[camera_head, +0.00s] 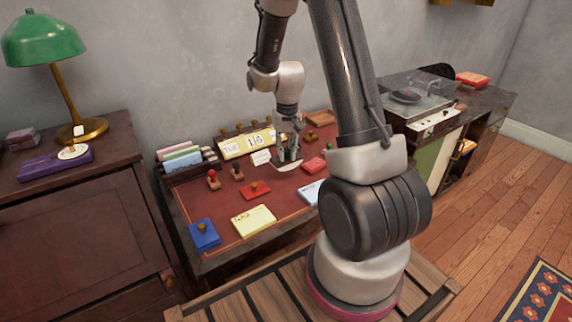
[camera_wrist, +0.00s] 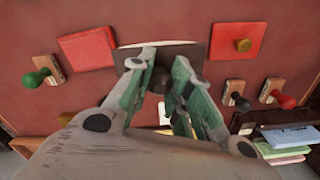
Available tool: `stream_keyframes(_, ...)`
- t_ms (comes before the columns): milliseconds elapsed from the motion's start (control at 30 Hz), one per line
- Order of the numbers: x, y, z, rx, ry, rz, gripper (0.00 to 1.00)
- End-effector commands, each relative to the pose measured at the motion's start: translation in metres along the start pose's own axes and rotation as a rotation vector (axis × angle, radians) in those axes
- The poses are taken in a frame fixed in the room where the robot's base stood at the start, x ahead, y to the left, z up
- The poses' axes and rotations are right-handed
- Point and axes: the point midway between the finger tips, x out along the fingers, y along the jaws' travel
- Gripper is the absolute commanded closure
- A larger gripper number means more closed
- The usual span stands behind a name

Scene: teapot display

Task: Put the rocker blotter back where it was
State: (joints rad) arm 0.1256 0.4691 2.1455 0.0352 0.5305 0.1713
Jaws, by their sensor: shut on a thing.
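The rocker blotter has a dark top plate with a round dark knob and a pale curved underside. In the wrist view the blotter (camera_wrist: 190,50) sits between the fingertips of my gripper (camera_wrist: 160,75). The two green-padded fingers close on its knob. In the head view my gripper (camera_head: 288,152) points down over the back middle of the red-brown desk mat (camera_head: 222,208). The blotter's pale curved edge (camera_head: 288,167) shows just below the fingers. I cannot tell whether it touches the mat.
A red pad with brass knob (camera_head: 255,189) and red box (camera_head: 313,164) lie either side of the blotter. Stamps (camera_head: 213,180), a calendar (camera_head: 247,143) and a card rack (camera_head: 183,157) stand behind or left. A yellow notepad (camera_head: 254,221) and blue pad (camera_head: 204,234) lie in front.

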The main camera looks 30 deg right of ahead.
Motion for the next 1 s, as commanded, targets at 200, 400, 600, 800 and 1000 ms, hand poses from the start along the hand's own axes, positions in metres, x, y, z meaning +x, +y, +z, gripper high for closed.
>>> stream_keyframes(200,0.021,0.001,0.001,0.0,-0.003,0.0,1.0)
stream_keyframes(400,0.044,0.001,0.0,0.0,0.0,-0.001,1.0)
stream_keyframes(600,0.043,0.001,-0.001,0.0,0.001,-0.001,1.0)
stream_keyframes(800,0.046,0.001,0.0,0.0,0.0,-0.001,0.66)
stream_keyframes(1000,0.046,0.001,0.0,0.0,0.001,-0.001,0.59)
